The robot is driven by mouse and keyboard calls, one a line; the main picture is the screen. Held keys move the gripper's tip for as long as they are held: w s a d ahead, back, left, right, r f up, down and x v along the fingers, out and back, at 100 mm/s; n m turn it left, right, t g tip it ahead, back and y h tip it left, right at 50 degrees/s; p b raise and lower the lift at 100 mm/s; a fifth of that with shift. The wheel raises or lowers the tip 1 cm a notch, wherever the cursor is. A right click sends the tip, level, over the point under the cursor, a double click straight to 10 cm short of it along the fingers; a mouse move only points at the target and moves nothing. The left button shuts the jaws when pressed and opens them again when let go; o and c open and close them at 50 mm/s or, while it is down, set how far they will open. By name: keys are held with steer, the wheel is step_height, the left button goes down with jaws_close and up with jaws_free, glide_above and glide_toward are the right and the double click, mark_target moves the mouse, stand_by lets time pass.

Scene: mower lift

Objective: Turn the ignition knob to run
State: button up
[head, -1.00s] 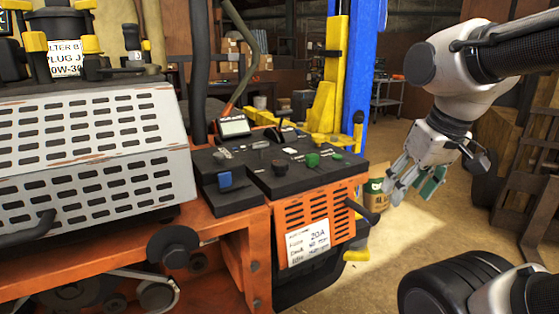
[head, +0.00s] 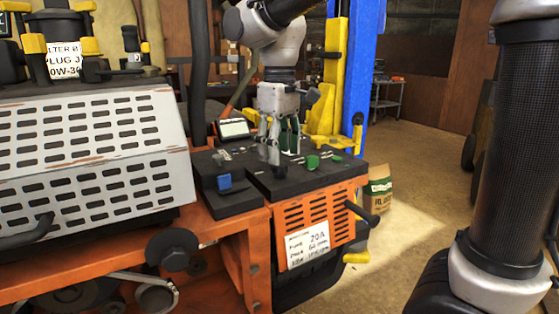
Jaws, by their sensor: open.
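The mower's black control console (head: 240,196) is in the middle of the head view, on the orange body. A dark round knob (head: 280,172) sits on its top, partly hidden; I take it for the ignition knob, but its marks are too small to read. My gripper (head: 277,156) points down over the console, open and empty. Its fingertips are just above or beside the dark knob; I cannot tell whether they touch it. A green knob (head: 312,162) stands to the right, and a blue rocker switch (head: 224,182) is at the front left.
A small display (head: 234,129) stands at the console's back left. A grey slotted hood (head: 90,150) fills the left. A black handle (head: 362,214) sticks out at the right. The blue lift post (head: 366,60) rises behind. Open floor (head: 410,200) lies to the right.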

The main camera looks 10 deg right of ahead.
mark_target(280, 171)
steer(key=shift+f, duration=1.6)
steer(key=c, duration=1)
steer(key=shift+c, duration=0.2)
steer(key=shift+m, duration=0.3)
steer(key=m, duration=0.5)
steer(key=shift+m, duration=0.3)
steer(key=m, duration=0.5)
steer(key=shift+m, duration=0.3)
